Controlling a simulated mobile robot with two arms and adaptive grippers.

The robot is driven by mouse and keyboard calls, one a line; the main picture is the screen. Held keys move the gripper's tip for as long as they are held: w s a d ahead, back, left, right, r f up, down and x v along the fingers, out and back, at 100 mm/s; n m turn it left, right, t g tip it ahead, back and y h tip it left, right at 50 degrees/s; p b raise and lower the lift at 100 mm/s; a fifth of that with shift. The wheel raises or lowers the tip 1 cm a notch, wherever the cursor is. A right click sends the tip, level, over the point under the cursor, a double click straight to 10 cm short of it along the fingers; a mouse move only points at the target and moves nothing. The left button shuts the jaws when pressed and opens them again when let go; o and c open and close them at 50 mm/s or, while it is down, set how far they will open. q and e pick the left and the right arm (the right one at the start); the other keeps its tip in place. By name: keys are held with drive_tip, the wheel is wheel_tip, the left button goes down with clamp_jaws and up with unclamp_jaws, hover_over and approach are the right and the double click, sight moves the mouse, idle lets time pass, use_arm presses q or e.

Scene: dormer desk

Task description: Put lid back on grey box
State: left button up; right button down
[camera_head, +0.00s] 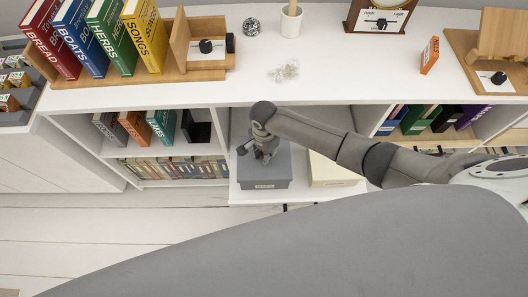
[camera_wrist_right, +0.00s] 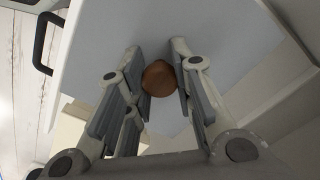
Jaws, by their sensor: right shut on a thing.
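The grey box (camera_head: 265,184) sits on a white pull-out shelf below the counter, its small label facing the front. My right gripper (camera_head: 266,153) reaches down over the box's top. In the right wrist view, my right gripper (camera_wrist_right: 160,88) is shut on a round brown wooden knob (camera_wrist_right: 158,78), which stands on a flat grey-blue lid (camera_wrist_right: 195,38). The lid lies over or just above the box; I cannot tell whether it is fully seated, as the arm and gripper cover part of the top. My left gripper is not in view.
A cream box (camera_head: 330,172) stands right of the grey box. Shelves with books (camera_head: 160,125) are to the left, more books to the right. The white counter (camera_head: 350,75) above carries books, an orange box (camera_head: 430,55) and a cup (camera_head: 291,22). The shelf has a black handle (camera_wrist_right: 42,42).

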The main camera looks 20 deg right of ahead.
drive_tip(key=shift+p, duration=0.45)
drive_tip(key=shift+f, duration=1.05)
idle(1.5)
drive_tip(key=c, duration=1.2)
unclamp_jaws()
drive_tip(key=shift+o, duration=0.2)
drive_tip(key=o, duration=0.5)
drive_tip(key=shift+r, duration=0.15)
